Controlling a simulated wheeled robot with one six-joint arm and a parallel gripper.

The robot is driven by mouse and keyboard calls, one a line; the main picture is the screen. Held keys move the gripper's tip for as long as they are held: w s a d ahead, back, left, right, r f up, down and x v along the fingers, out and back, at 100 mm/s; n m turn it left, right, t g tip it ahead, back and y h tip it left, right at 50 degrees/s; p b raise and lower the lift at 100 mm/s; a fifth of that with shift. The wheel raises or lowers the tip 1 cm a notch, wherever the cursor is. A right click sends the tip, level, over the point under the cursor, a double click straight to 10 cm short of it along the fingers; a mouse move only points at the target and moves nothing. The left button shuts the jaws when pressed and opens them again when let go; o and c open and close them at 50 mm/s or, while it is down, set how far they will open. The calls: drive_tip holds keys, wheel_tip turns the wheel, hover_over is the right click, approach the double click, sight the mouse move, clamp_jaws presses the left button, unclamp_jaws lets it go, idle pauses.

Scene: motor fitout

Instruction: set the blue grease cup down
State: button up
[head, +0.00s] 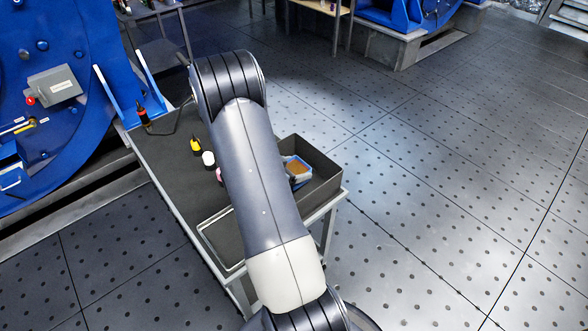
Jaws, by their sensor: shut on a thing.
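A blue cup-like thing with tan-brown stuff in it (303,178), seemingly the blue grease cup, shows at the open dark grey box (326,172) on the cart's right side. My arm hides its left part, and I cannot tell whether it rests on the box floor or hangs above it. My gripper is hidden behind my arm, so its hold on the cup does not show.
The dark-topped cart (168,160) carries a yellow-and-black item (195,146), a white item (208,159) and a red-and-black tool (143,117). A tray (222,238) lies at its near end. Blue machinery (60,90) stands left. Floor to the right is clear.

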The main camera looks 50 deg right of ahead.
drive_tip(key=shift+f, duration=0.1)
drive_tip(key=shift+s+a+f+b, duration=0.1)
drive_tip(key=shift+f+b, duration=0.2)
drive_tip(key=shift+f, duration=0.25)
drive_tip(key=o, duration=1)
drive_tip(key=shift+s+f, duration=0.1)
drive_tip(key=shift+f, duration=0.05)
drive_tip(key=shift+c, duration=0.2)
drive_tip(key=r+p+v, duration=0.1)
drive_tip(key=p+v, duration=0.1)
drive_tip(key=v, duration=1)
drive_tip(key=shift+w+r, duration=0.2)
drive_tip(key=shift+r, duration=0.15)
